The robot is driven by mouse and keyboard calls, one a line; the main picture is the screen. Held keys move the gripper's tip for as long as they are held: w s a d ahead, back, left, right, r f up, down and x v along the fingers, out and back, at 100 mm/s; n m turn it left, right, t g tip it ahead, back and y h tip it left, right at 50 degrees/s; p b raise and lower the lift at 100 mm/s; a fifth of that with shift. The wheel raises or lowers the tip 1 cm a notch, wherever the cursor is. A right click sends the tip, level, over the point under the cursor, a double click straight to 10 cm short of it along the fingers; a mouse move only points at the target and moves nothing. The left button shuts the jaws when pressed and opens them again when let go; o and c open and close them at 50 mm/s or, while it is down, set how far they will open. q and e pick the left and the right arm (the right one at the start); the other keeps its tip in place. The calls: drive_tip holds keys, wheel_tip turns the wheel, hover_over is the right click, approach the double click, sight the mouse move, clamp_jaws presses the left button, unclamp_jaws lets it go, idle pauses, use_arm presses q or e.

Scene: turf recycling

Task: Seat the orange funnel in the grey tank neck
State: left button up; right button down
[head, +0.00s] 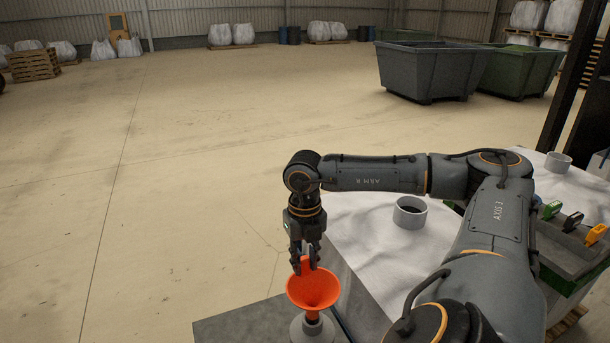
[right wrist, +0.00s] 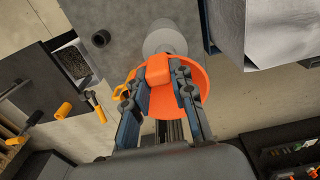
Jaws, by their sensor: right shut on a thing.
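The orange funnel (head: 313,290) is at the lower middle of the head view, wide mouth up. My right gripper (head: 305,264) points down and is shut on the funnel's orange grip tab at the rim. The grey tank neck (head: 301,331) is directly below the funnel, and the spout meets its top in the picture. I cannot tell whether the spout is inside the neck. In the right wrist view, the fingers (right wrist: 164,84) clasp the orange tab in front of the funnel bowl (right wrist: 201,84), with the pale grey neck (right wrist: 165,38) beyond. My left gripper is not in view.
A grey surface (head: 240,325) surrounds the neck. White bulk bags stand to the right, with grey pipe collars (head: 410,213) (head: 558,161) on top. A crate holds several coloured-handled tools. Large bins (head: 425,72) stand far back. The floor at left is clear.

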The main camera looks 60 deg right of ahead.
sight(305, 272)
idle(0.8)
drive_tip(key=shift+f+b, duration=2.8)
drive_tip(key=c, duration=1.1)
unclamp_jaws()
drive_tip(key=shift+o, duration=0.2)
drive_tip(key=shift+r, duration=0.15)
wheel_tip(305, 272, up, 11)
drive_tip(key=shift+r, duration=0.4)
